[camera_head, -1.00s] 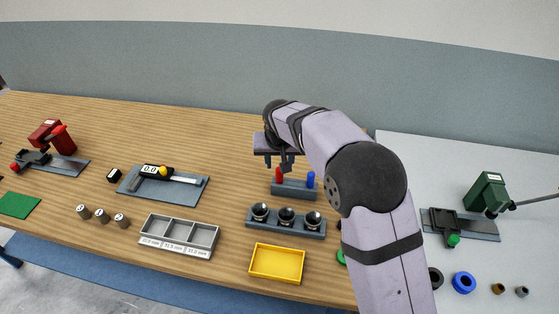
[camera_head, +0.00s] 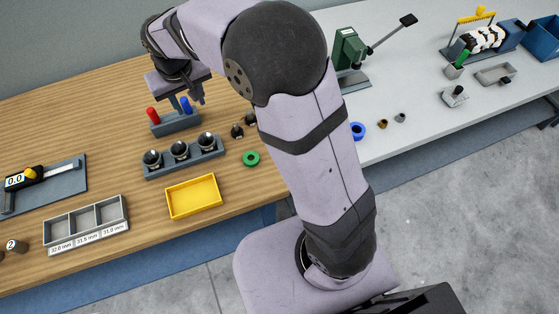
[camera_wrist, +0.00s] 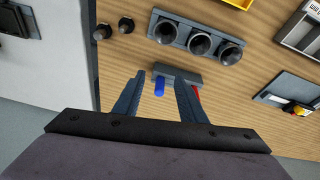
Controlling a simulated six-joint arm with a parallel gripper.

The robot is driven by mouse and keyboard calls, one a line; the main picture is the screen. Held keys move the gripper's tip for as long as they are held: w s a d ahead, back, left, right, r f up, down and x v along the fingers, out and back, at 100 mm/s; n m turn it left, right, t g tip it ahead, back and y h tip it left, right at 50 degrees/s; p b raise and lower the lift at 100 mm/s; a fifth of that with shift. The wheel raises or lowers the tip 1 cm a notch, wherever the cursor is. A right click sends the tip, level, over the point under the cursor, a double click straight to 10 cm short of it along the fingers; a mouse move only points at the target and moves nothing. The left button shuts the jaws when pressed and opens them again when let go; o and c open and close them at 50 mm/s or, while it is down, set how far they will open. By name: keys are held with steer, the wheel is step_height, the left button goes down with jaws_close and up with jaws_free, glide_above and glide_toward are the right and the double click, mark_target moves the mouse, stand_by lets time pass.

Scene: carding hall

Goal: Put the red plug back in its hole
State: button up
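The red plug (camera_head: 153,115) stands upright at the left end of a grey block (camera_head: 175,125); I cannot tell how deep it sits. The blue plug (camera_head: 186,105) stands upright toward the block's right end. My gripper (camera_head: 186,99) is open above the block, its fingers to either side of the blue plug in the picture. In the wrist view the blue plug (camera_wrist: 159,86) shows between the open fingers, and the red plug (camera_wrist: 197,92) is partly hidden behind the right finger. I see no plug held. The holes are hidden.
A rack with dark round cups (camera_head: 183,158) stands in front of the block. A yellow tray (camera_head: 193,197), a grey three-part tray (camera_head: 86,222) and a green ring (camera_head: 251,158) lie nearer the front edge. Bare wood lies left of the block.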

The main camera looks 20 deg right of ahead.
steer(key=s+d+f+g, duration=0.1)
steer(key=s+d+f, duration=0.1)
steer(key=s+d, duration=0.6)
steer(key=s+d+f+m+g, duration=0.1)
steer(key=s+d+f+g, duration=0.1)
steer(key=s+d, duration=0.6)
steer(key=s+f, duration=0.1)
steer(key=s, duration=0.6)
steer(key=shift+s+f+m, duration=0.2)
steer(key=shift+s+m, duration=0.1)
steer(key=shift+s, duration=0.1)
